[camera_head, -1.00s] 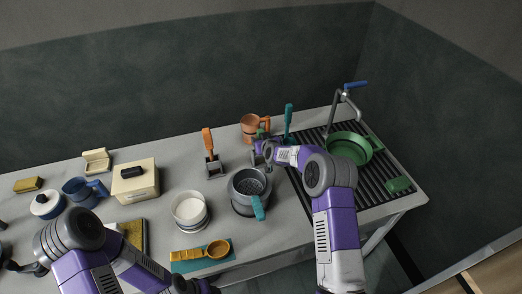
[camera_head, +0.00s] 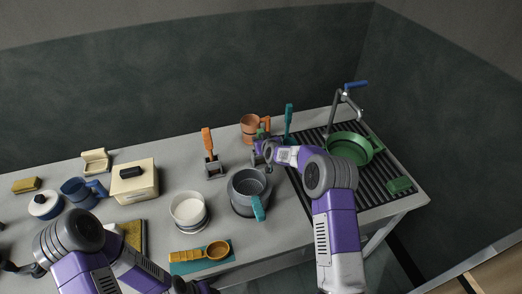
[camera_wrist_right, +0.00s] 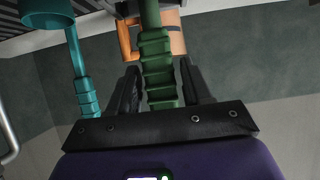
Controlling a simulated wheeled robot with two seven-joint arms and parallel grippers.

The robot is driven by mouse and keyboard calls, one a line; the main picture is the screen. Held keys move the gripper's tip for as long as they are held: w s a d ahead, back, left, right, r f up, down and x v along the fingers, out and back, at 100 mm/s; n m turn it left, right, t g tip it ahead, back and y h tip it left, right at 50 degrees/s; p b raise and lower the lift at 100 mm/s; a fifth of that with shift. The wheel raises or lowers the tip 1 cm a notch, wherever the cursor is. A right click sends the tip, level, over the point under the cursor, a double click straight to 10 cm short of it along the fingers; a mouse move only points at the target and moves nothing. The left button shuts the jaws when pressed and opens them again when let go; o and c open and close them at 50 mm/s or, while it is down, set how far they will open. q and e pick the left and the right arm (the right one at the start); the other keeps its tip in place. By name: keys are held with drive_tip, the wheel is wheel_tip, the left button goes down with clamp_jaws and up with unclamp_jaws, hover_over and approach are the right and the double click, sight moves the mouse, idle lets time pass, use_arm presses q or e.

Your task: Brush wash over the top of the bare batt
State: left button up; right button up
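My right gripper (camera_head: 263,151) is at the back of the table, left of the dark slatted rack. In the right wrist view its fingers (camera_wrist_right: 162,85) sit close on both sides of a ribbed green handle (camera_wrist_right: 160,65) and appear shut on it. The tool's far end is out of view, so I cannot confirm a brush. A flat yellowish slab (camera_head: 135,233) with a dark edge, possibly the batt, lies at the front left, partly hidden by my left arm. My left gripper (camera_head: 190,287) is at the bottom edge, its fingers unclear.
A grey pot (camera_head: 243,185) with teal handle and a white bowl (camera_head: 188,210) stand mid-table. A teal-handled tool (camera_wrist_right: 80,75) and an orange mug (camera_head: 249,127) are near my right gripper. A yellow scoop (camera_head: 215,250) lies at front; a green pan (camera_head: 347,148) sits on the rack.

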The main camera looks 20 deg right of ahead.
sight(262, 131)
clamp_jaws()
drive_tip(key=shift+r, duration=0.2)
drive_tip(key=shift+r+p, duration=0.45)
drive_tip(key=shift+r, duration=0.4)
drive_tip(key=shift+r+p, duration=1.25)
drive_tip(key=shift+r, duration=1.25)
